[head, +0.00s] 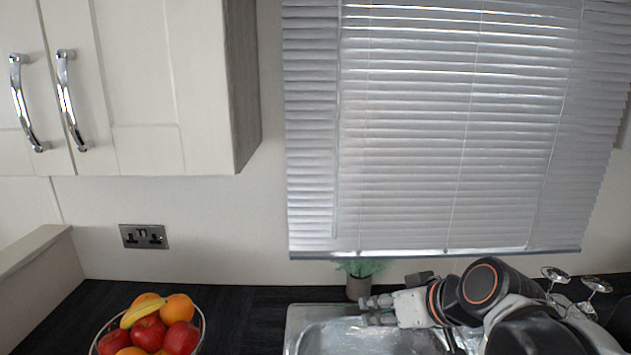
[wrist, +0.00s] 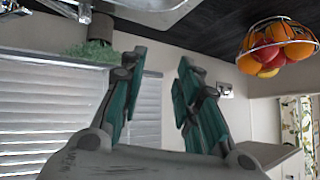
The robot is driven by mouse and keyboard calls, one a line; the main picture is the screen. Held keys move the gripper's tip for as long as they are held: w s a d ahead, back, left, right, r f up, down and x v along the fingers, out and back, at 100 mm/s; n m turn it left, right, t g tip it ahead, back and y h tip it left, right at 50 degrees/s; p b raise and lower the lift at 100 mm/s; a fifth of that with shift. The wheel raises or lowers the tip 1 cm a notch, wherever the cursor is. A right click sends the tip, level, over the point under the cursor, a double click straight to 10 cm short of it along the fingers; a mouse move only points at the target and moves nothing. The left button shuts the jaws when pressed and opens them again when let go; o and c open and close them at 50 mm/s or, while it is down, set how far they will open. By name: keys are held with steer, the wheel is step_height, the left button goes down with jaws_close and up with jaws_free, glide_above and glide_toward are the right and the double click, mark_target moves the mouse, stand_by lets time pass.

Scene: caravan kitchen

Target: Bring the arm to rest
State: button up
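My gripper (head: 374,311) is over the back of the metal sink (head: 296,320) in the head view, just right of and in front of a small potted plant (head: 359,287). My arm reaches in from the lower right. In the wrist view, which is upside down, my gripper's two green-padded fingers (wrist: 160,66) stand apart with nothing between them. The gripper is open and empty. The plant's leaves (wrist: 90,51) show left of the fingers there.
A wire bowl of fruit (head: 203,322) stands on the dark counter (head: 250,318) left of the sink. Taps (head: 555,273) are at the right. A window blind (head: 440,130) hangs behind my arm. A wall cupboard (head: 170,90) is upper left. Bare counter lies between bowl and sink.

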steer(key=s+d+f+m+g+h+b, duration=0.1)
steer(key=s+d+f+m+h, duration=0.2)
steer(key=s+d, duration=0.5)
steer(key=s+f+h, duration=0.1)
steer(key=s+h, duration=0.1)
steer(key=s, duration=0.2)
steer(key=shift+f+m, duration=0.3)
steer(key=shift+f, duration=0.05)
steer(key=shift+a, duration=0.15)
